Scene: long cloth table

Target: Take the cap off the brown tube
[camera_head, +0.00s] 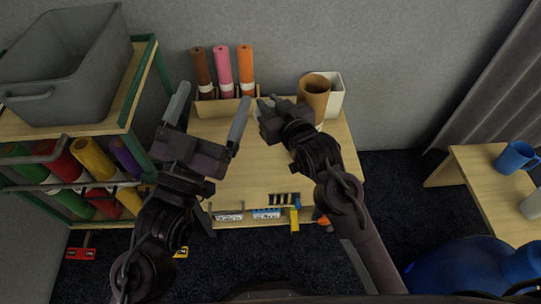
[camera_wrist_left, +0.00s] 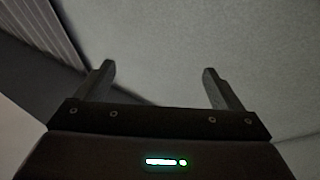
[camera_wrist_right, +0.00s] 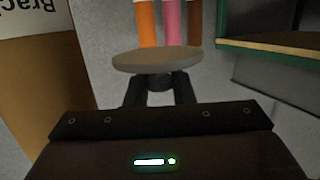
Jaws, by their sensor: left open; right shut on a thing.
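A wide brown tube (camera_head: 316,98) stands upright at the back right of the table, and its top looks open. It shows large at the left of the right wrist view (camera_wrist_right: 45,105). My right gripper (camera_head: 264,104) is left of this tube, above the table. In the right wrist view its fingers (camera_wrist_right: 160,88) are shut on the small knob of a flat, round, grey-beige cap (camera_wrist_right: 156,60). The cap is held apart from the tube. My left gripper (camera_head: 208,112) is open and empty above the table's left part; it also shows open in the left wrist view (camera_wrist_left: 160,82).
A rack (camera_head: 222,106) at the back holds dark brown, pink and orange rolls. A white box (camera_head: 336,100) stands behind the brown tube. A green-framed shelf with a grey bin (camera_head: 75,70) is at the left. A low bench with a blue mug (camera_head: 515,157) is at the right.

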